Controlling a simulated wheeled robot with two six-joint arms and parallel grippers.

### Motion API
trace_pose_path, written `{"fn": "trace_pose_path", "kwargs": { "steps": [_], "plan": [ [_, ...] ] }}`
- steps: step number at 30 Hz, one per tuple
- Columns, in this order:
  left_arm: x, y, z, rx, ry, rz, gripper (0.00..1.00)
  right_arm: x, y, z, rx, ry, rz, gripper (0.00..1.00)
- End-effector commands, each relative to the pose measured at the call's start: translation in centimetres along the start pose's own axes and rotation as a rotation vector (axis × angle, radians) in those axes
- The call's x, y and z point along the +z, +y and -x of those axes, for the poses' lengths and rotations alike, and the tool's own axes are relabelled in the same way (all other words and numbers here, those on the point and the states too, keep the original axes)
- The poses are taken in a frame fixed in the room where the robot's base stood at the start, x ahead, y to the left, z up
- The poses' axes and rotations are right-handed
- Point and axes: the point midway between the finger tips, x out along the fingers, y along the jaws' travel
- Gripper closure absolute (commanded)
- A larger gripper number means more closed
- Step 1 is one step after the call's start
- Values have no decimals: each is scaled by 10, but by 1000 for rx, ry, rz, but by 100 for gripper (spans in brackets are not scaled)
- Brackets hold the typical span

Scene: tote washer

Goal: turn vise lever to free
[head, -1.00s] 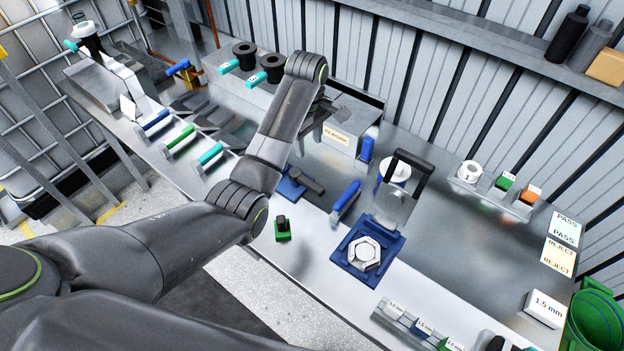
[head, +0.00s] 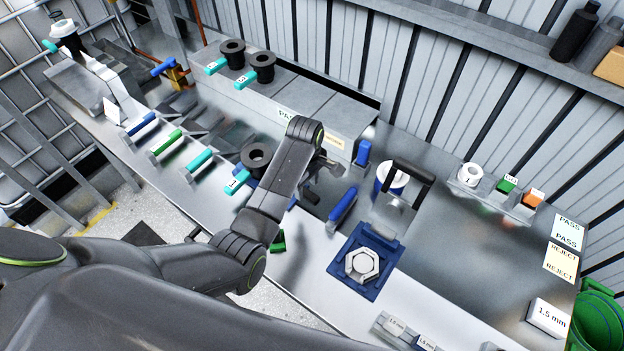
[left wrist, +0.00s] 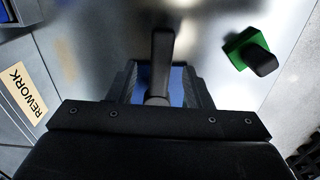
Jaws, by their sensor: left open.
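The vise lever is a dark grey bar. Only its end (head: 312,196) shows in the head view, beside my left arm. In the left wrist view the lever (left wrist: 162,55) lies between my fingers, over a blue vise part (left wrist: 177,86). My left gripper (head: 325,175) is open at the lever; its fingers (left wrist: 162,88) stand on either side, and I cannot tell whether they touch it. A black spool-like part (head: 257,156) with a teal tag stands by blue vise parts left of my arm. Much of the vise is hidden by my arm. My right gripper is out of view.
A green block with a black knob (left wrist: 248,50) is close to the lever. A blue-handled tool (head: 343,206) and a blue fixture with a hex nut (head: 362,264) stand to the right. A grey box (head: 340,120) is behind.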

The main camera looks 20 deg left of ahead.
Motion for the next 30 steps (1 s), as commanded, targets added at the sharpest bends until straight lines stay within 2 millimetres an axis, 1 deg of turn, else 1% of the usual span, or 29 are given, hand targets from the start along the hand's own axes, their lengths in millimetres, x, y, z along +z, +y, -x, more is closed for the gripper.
{"fn": "trace_pose_path", "kwargs": {
  "steps": [1,3,6,15,25,26,30],
  "plan": [
    [1,-5,-7,-2,-1,3,55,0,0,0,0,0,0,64],
    [1,-8,-13,-2,0,5,55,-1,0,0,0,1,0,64],
    [2,-11,-18,0,1,7,55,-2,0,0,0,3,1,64],
    [2,-12,-20,0,1,8,55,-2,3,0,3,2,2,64],
    [2,-12,-20,0,1,8,98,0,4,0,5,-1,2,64],
    [2,-12,-20,0,1,8,100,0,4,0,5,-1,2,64],
    [2,-12,-20,0,1,8,100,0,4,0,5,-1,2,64]
  ]
}}
